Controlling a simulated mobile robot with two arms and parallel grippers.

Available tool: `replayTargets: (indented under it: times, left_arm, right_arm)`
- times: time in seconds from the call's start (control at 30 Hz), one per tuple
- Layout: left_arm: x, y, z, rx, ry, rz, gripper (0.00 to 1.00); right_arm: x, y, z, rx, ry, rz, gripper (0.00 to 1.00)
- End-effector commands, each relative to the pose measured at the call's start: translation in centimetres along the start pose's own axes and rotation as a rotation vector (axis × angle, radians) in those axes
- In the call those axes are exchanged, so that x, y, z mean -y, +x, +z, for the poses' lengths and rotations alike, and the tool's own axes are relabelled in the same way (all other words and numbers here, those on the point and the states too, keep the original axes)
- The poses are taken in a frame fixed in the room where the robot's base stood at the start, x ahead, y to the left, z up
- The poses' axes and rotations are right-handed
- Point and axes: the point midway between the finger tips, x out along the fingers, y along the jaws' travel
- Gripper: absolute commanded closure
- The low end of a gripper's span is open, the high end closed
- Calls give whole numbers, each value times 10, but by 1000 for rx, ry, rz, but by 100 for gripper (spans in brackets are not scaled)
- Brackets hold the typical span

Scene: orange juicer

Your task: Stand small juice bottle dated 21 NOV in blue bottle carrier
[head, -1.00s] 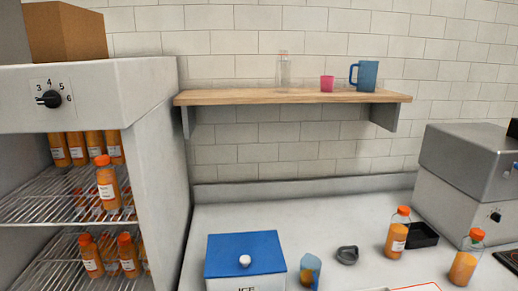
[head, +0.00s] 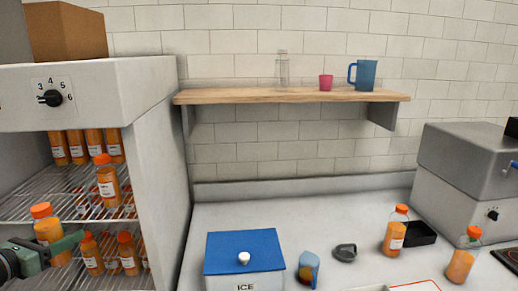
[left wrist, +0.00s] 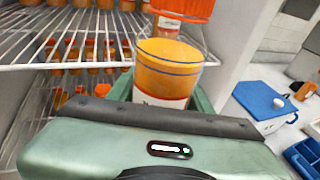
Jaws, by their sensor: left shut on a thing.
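My left gripper (head: 62,243) is at the lower left of the head view, in front of the fridge shelves. It is shut on a juice bottle (head: 46,228) with an orange cap, held about upright. In the left wrist view the held bottle (left wrist: 168,66) stands between the green fingers, its label mostly hidden and its date unreadable. A blue compartmented holder (left wrist: 304,156), likely the bottle carrier, is partly in view at the lower right of the left wrist view. My right gripper is not in view.
The open fridge has wire shelves (head: 20,205) with several orange bottles. A box with a blue lid (head: 243,245), marked ICE, a blue cup (head: 308,266), a dark ring-shaped item (head: 345,252) and two bottles, one (head: 395,230) beside a black tray (head: 420,234), stand on the counter.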

Motion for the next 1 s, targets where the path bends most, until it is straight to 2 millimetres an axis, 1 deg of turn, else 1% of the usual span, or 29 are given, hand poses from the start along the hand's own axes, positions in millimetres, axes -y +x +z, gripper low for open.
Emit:
replayTargets:
  times: [0.03, 0.07, 0.1, 0.17, 0.2, 0.27, 0.3, 0.37, 0.4, 0.5, 0.6, 0.7, 0.8, 1.0]
  left_arm:
    - [29, -1, -13, -5, 13, -58, 100]
    - [46, -2, -19, -5, 19, -93, 100]
    - [68, -3, -27, -4, 28, -140, 100]
    - [102, -8, -39, -4, 43, -211, 100]
    - [125, -12, -46, -4, 51, -258, 100]
    - [158, -20, -56, -4, 66, -329, 100]
    - [180, -27, -62, -3, 75, -375, 100]
    - [211, -38, -70, -2, 88, -441, 100]
    - [230, -46, -74, -1, 98, -481, 100]
    - [272, -66, -81, 0, 115, -569, 100]
    - [302, -82, -84, 1, 130, -634, 100]
    - [320, -93, -86, 3, 138, -674, 100]
    - [328, -99, -86, 3, 143, -693, 100]
    - [330, -99, -86, 3, 143, -696, 100]
  right_arm:
    - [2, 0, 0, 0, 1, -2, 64]
    - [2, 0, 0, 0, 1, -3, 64]
    - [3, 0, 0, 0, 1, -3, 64]
    - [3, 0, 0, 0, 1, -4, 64]
    - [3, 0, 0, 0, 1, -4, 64]
    - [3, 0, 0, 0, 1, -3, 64]
    - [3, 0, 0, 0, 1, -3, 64]
    - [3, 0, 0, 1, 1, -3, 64]
    - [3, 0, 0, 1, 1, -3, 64]
    - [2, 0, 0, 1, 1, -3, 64]
    - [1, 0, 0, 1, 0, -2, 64]
    - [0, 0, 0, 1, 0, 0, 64]
    - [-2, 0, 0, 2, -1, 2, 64]
    - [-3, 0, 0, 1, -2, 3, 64]
